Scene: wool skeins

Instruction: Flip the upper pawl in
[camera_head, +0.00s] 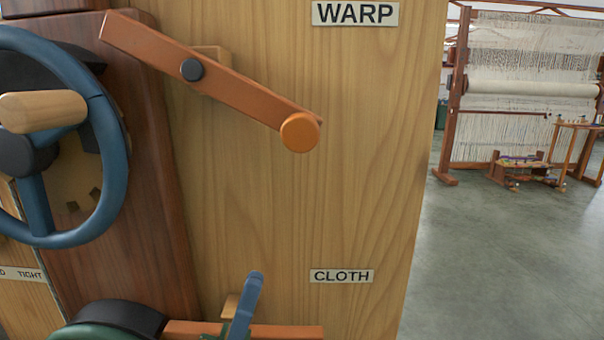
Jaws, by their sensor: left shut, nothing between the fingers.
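The upper pawl (245,98) is an orange-brown bar below the WARP label (355,13). It turns on a dark round pivot and slopes down to the right, to an orange knob (300,132). Its left end is raised, and appears apart from the dark ratchet wheel (75,75) behind the blue handwheel (112,130). My left gripper (254,280) is the narrow blue and green shape at the bottom, pointing up. It is shut and empty, in front of the lower pawl bar and well below the upper pawl. My right gripper is out of view.
The lower pawl bar (290,332) and a green wheel (95,332) are cut off at the bottom. A CLOTH label (341,276) is right of my gripper. The wooden panel between the pawls is clear. A loom (530,90) stands far off at right.

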